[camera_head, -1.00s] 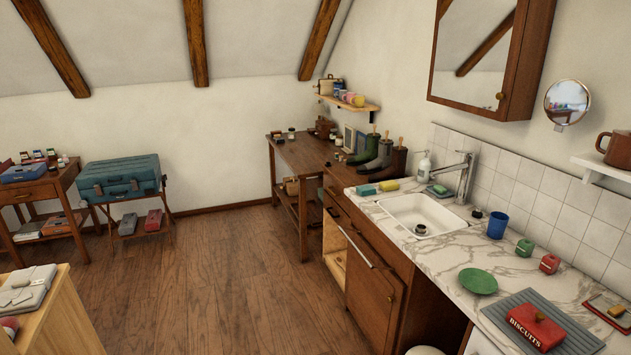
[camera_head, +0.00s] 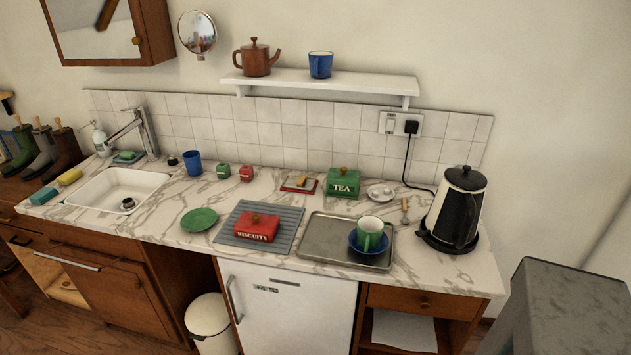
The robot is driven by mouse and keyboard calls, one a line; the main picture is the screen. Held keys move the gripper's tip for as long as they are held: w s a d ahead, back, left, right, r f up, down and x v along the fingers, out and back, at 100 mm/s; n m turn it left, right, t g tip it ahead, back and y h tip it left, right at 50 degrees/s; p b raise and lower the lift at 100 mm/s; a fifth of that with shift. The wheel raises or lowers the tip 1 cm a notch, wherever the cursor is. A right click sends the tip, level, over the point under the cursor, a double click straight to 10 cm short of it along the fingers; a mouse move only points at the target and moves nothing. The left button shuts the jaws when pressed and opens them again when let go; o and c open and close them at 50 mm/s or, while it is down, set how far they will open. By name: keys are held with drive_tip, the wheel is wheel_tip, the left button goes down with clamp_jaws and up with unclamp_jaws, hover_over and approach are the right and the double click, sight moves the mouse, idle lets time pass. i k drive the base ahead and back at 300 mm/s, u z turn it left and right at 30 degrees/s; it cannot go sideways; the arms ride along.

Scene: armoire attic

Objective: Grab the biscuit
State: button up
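A red box with a yellow knob, labelled BISCUITS (camera_head: 257,229), sits on a grey ribbed mat (camera_head: 284,214) on the marble counter. Its lid is on, so what is inside is hidden. I see no loose biscuit that I can be sure of. A small red board (camera_head: 289,187) behind the mat bears a small brownish item, too small to identify. My gripper is not in view.
A metal tray (camera_head: 325,250) with a green cup and blue saucer is right of the mat. A green plate (camera_head: 199,220) is left. A grey block (camera_head: 570,305) fills the lower right.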

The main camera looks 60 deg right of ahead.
sight(301, 183)
drive_tip(key=u, duration=0.65)
drive_tip(key=k, duration=0.15)
drive_tip(key=z, duration=2.75)
drive_tip(key=k, duration=0.6)
drive_tip(key=u, duration=0.15)
drive_tip(key=i, duration=0.6)
